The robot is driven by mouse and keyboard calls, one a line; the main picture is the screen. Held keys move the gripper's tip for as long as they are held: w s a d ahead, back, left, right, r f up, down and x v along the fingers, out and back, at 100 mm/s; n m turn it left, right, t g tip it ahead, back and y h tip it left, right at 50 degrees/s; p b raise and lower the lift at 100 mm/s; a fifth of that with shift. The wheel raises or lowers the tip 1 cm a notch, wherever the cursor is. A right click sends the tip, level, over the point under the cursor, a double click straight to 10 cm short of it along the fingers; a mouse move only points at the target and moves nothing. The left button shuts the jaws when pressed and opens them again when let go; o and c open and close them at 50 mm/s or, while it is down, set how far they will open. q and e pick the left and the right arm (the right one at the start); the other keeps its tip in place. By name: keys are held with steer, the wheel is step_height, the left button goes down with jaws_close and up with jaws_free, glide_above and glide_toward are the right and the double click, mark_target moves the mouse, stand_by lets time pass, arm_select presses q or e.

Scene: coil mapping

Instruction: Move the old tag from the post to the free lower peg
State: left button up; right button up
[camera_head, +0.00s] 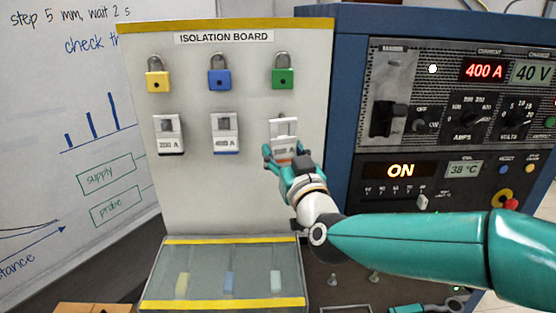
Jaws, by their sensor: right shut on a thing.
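My right gripper (285,162) is in front of the isolation board (190,195), its fingers shut on a pale tag (285,130). The tag is upright at the right end of the lower row, below the green padlock (282,76). The fingers cover its lower part, and the peg behind it is mostly hidden. I cannot tell whether the tag hangs on that peg or is only in front of it. Two other tags hang in the lower row, one marked 200 A (168,135) and one marked 400 A (225,134). My left gripper is not in view.
A yellow padlock (158,78) and a blue padlock (219,76) hang in the upper row. A clear-lidded box (225,244) with yellow edges stands below the board. The power supply cabinet (450,120) stands right. Short posts (373,278) stand on the bench.

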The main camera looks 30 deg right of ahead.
steer(key=w+d+b, duration=0.1)
steer(key=w+d, duration=0.2)
steer(key=w, duration=0.3)
steer(key=shift+d+f, duration=0.35)
stand_by(0.4)
steer(key=shift+f, duration=0.15)
stand_by(0.3)
steer(key=o, duration=0.7)
steer(key=shift+c, duration=0.2)
steer(key=o, duration=0.3)
steer(key=shift+w+d+f, duration=0.15)
steer(key=shift+w, duration=0.05)
steer(key=shift+s, duration=0.1)
